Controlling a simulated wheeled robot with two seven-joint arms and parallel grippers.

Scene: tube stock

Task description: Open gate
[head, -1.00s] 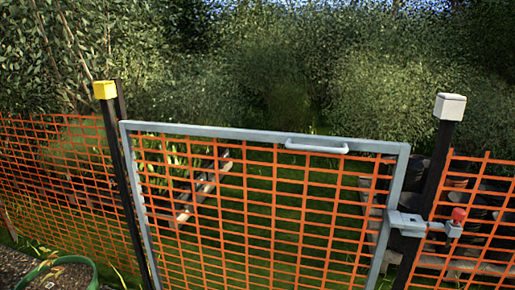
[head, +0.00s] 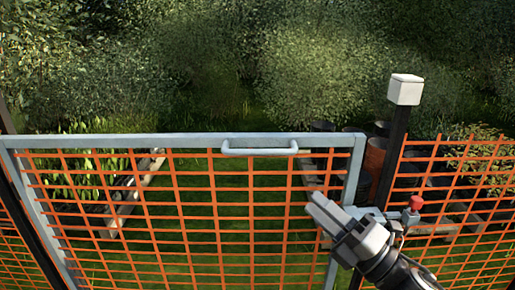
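The gate has a grey metal frame (head: 190,140) filled with orange mesh, and it stands closed in line with the fence. A pale handle (head: 260,151) sits on its top rail. The latch (head: 404,217), with a red knob (head: 416,203), is at the right post. My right gripper (head: 314,203) comes in from the lower right, in front of the gate's right side and just left of the latch. Its fingers look close together with nothing between them. It hides part of the gate's right upright and the latch's left part. My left gripper is not in view.
A dark post with a white cap (head: 405,90) stands right of the gate, with orange mesh fence (head: 470,185) beyond it. Behind the gate are grass (head: 215,200), a wooden-edged bed (head: 130,200) at left and dark pots (head: 376,157) at right. Bushes fill the back.

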